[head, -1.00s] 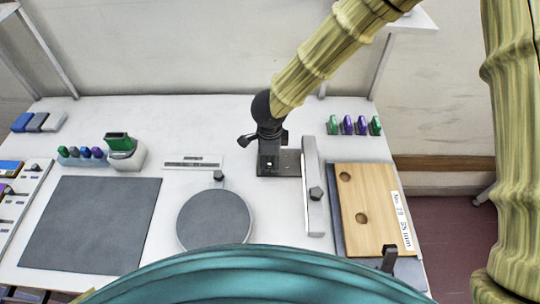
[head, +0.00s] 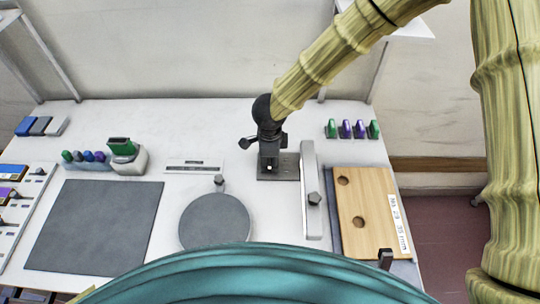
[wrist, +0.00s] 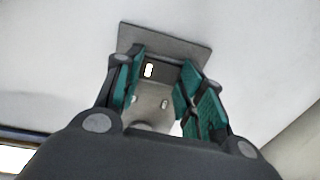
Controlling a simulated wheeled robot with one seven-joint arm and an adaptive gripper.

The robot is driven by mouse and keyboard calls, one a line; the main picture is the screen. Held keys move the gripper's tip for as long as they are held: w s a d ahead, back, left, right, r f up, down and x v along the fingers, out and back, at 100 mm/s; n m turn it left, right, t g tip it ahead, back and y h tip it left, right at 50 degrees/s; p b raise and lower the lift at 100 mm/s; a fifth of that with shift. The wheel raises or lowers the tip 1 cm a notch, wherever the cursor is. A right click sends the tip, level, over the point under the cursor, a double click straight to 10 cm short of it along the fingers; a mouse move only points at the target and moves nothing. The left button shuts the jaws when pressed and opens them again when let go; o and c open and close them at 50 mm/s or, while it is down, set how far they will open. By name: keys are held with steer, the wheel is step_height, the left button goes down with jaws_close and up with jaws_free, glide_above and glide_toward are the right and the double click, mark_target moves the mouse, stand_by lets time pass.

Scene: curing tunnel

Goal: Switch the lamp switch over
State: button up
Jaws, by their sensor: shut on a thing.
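The lamp switch looks to be the dark fitting on a grey base plate (head: 290,166), right of the middle of the table; its plate also shows at the top of the wrist view (wrist: 190,47). My gripper (head: 269,143) points down at it from above. In the wrist view, my gripper's teal-padded fingers (wrist: 162,78) stand on both sides of a grey part of the fitting and are shut on it. A small white mark (wrist: 148,70) shows on the dark face between them. The fingers hide much of the switch, so I cannot tell its position.
A long grey bar with a knob (head: 311,195) stands close right of the switch, and a wooden board with holes (head: 368,215) lies beyond it. A round grey disc (head: 214,222) and dark mat (head: 95,225) lie left. Several coloured pieces (head: 346,129) stand at the back right.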

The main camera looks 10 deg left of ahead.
mark_target(270, 164)
steer(key=shift+w+r+g+p, duration=0.15)
steer(key=shift+g+p, duration=0.15)
steer(key=shift+p, duration=1.25)
steer(key=shift+f+p, duration=0.25)
steer(key=shift+p, duration=0.1)
steer(key=o, duration=1)
step_height(270, 164, up, 12)
